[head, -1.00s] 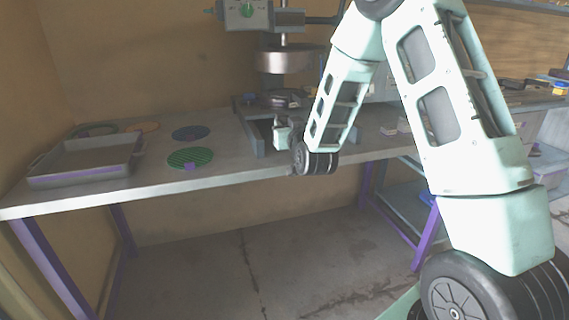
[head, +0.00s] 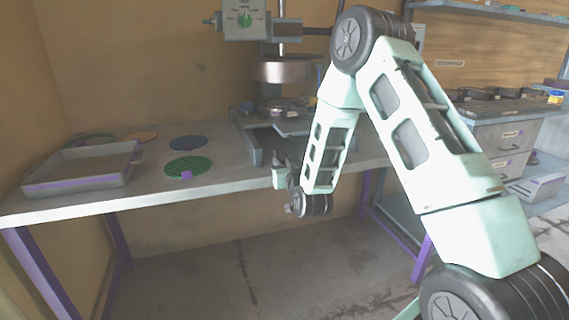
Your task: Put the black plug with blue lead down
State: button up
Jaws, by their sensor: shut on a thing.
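My gripper (head: 283,161) is at the front edge of the bench, in front of the press. Its dark jaws are small in the head view and partly hidden by my wrist. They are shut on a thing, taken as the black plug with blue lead. I cannot make out the plug's outline or any blue lead. The gripper is beside the press base, apart from the dishes on the bench to the left.
The press (head: 285,70) stands at the back of the bench (head: 110,203). A grey tray (head: 85,184), a green disc (head: 188,167) and a blue disc (head: 188,143) lie left of it. Bare bench lies between the discs and the press. Drawers (head: 500,137) stand at right.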

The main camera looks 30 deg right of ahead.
jog(key=o, duration=1)
jog(key=shift+f, duration=0.1)
jog(key=shift+r, duration=0.25)
jog(key=shift+p+v, duration=2.9)
jog(key=shift+v, duration=3.1)
